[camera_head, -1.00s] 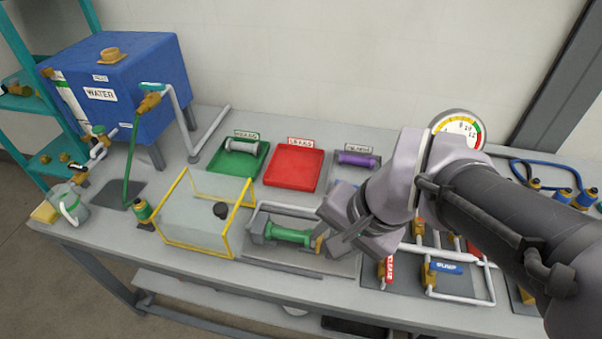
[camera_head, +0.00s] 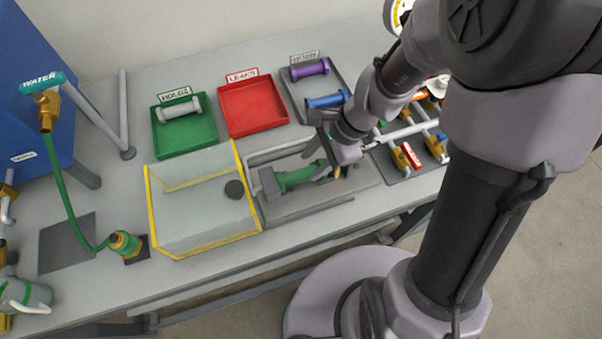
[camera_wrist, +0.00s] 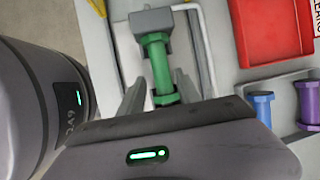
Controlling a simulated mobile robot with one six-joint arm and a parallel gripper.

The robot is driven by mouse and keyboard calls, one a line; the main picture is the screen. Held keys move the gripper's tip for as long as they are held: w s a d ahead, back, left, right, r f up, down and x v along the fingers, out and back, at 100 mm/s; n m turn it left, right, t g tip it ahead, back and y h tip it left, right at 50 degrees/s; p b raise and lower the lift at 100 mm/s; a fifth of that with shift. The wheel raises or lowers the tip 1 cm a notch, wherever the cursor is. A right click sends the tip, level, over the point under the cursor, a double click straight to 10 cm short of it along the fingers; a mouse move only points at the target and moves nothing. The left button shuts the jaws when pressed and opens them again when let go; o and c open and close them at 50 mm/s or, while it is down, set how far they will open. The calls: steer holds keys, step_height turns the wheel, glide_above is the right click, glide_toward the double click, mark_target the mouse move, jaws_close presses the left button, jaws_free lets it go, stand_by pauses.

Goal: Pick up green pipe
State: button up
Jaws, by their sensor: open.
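The green pipe (camera_head: 299,176) lies in the grey fixture on the bench, with its left end at a grey block (camera_head: 269,183). It also shows in the wrist view (camera_wrist: 158,67), between the two fingers. My gripper (camera_head: 322,172) is open at the right end of the pipe. In the wrist view my gripper (camera_wrist: 150,92) has a finger on either side of the pipe, with gaps visible. The pipe's near end is partly hidden by my gripper's body.
A clear box with yellow edges (camera_head: 203,243) stands left of the fixture. Behind are a green tray (camera_head: 178,144) holding a white pipe (camera_head: 180,110), a red empty tray (camera_head: 253,106), and a grey tray with purple (camera_head: 310,69) and blue (camera_head: 327,101) pipes. Valves stand to the right.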

mark_target(304, 172)
steer(key=b+x, duration=0.3)
steer(key=x, duration=0.3)
steer(key=shift+f, duration=0.15)
steer(key=shift+d, duration=0.1)
jaws_close()
